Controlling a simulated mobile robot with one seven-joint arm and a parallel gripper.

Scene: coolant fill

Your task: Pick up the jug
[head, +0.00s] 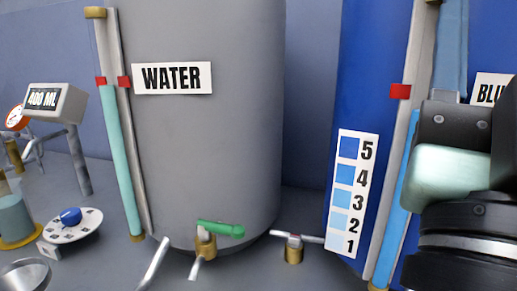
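A clear vessel (14,216) holding teal liquid stands at the left edge on a gold-coloured base. It is cut off by the frame, and I cannot tell for sure whether it is the jug. No other jug shows clearly. Part of my arm's end, dark with a pale green band, shows large at the right edge, far from the vessel. Its fingertips cannot be made out, so I cannot tell whether my gripper is open or holds anything.
A grey tank labelled WATER (215,130) has a tap with a green handle (220,229). A blue tank (370,90) carries a 1-to-5 shade chart (352,190). A "400 ML" display (55,102), a dial with a blue knob (71,217) and a metal bowl (24,276) are left.

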